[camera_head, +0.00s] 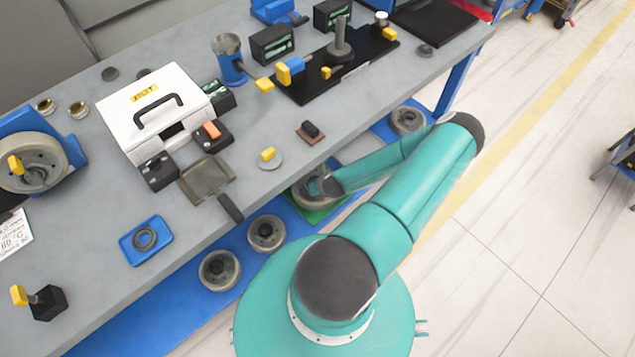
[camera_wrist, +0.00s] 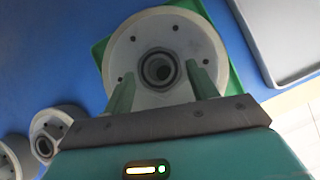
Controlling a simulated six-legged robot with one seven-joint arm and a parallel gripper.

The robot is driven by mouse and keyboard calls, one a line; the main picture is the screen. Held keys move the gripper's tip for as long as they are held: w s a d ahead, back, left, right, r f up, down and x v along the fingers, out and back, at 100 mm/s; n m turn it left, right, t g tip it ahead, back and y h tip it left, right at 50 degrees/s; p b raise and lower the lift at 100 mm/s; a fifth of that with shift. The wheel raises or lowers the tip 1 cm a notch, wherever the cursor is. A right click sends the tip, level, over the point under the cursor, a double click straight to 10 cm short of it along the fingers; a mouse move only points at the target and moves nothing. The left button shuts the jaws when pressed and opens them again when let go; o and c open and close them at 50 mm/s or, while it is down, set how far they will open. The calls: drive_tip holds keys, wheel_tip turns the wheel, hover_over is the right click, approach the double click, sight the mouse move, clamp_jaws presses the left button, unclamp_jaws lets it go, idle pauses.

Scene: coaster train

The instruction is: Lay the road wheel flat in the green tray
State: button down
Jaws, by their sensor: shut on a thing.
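The road wheel (camera_wrist: 190,35) is a pale grey disc with a dark ringed hub and several small holes around it. In the wrist view its face is towards my camera, and the green tray (camera_wrist: 234,72) shows behind its edges. My gripper (camera_wrist: 160,72) is shut on the wheel, with a finger on each side of the hub. In the head view the wheel (camera_head: 304,196) is over the green tray (camera_head: 325,212) under the bench edge, partly hidden by my gripper (camera_head: 325,186). I cannot tell whether the wheel touches the tray floor.
Similar wheels stand on the blue lower surface (camera_head: 165,305): two to the left (camera_head: 218,270) (camera_head: 266,233) and one far right (camera_head: 408,120). A grey tray (camera_wrist: 285,45) lies right of the green one. The grey workbench (camera_head: 95,225) overhangs, carrying a white case (camera_head: 155,100) and tools.

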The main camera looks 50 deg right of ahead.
drive_tip(key=shift+w+d+f, duration=0.1)
drive_tip(key=shift+w+f, duration=0.05)
drive_tip(key=shift+f, duration=0.05)
idle(0.5)
drive_tip(key=shift+c, duration=1.9)
unclamp_jaws()
drive_tip(key=shift+s+f, duration=0.25)
drive_tip(key=v, duration=1.4)
drive_tip(key=shift+w, duration=0.2)
